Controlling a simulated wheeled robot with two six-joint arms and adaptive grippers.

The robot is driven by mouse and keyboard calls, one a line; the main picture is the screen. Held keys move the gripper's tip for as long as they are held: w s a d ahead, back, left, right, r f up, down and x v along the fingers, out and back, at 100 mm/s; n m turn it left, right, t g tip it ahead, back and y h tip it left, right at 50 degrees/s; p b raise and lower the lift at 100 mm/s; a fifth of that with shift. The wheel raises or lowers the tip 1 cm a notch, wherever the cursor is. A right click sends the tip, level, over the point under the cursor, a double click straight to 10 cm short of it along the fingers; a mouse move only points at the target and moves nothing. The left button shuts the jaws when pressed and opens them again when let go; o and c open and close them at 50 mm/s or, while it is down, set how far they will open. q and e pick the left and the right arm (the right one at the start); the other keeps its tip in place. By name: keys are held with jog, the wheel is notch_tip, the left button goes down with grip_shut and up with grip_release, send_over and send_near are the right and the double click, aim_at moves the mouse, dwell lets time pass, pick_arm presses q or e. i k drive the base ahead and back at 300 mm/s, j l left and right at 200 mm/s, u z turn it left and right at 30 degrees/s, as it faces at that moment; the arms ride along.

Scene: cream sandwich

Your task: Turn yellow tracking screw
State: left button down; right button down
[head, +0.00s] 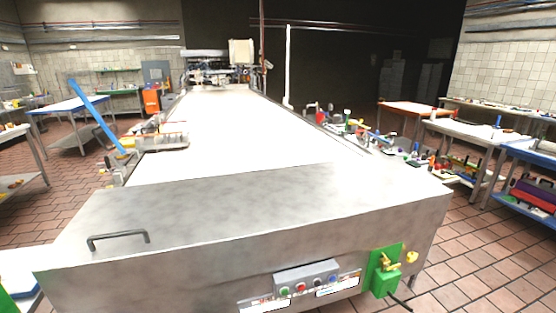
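A long conveyor with a white belt (220,125) runs away from me, with a grey metal housing (250,215) at its near end. A small yellow knob-like part (412,257) sits at the housing's right end; it may be the yellow tracking screw, but it is too small to make out a thread or head. Just left of it, a green block (385,281) carries a brass-yellow fitting (389,262), and a dark cable hangs below. Neither of my grippers is in view.
A grey control box (306,277) with coloured buttons is on the housing's front, and a dark handle (118,239) is on its top left. Worktables stand on both sides, including a white-topped one (475,130) at right. Tiled floor (480,265) right of the housing is clear.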

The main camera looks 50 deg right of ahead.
aim_at(412, 256)
jog(key=z, duration=2.7)
jog(key=i+l+u, duration=0.1)
jog(key=i+l, duration=0.4)
jog(key=l, duration=0.2)
jog(key=i+l+u, duration=0.15)
jog(key=l, duration=0.25)
jog(key=i+l, duration=0.35)
jog(key=i+l+u, duration=0.15)
jog(key=l, duration=0.3)
jog(key=i+l+u, duration=0.1)
jog(key=i+l, duration=0.15)
jog(key=l, duration=0.15)
jog(key=i+l, duration=0.2)
jog(key=l, duration=0.25)
jog(key=i+l+u, duration=0.15)
jog(key=l, duration=0.3)
jog(key=i, duration=0.05)
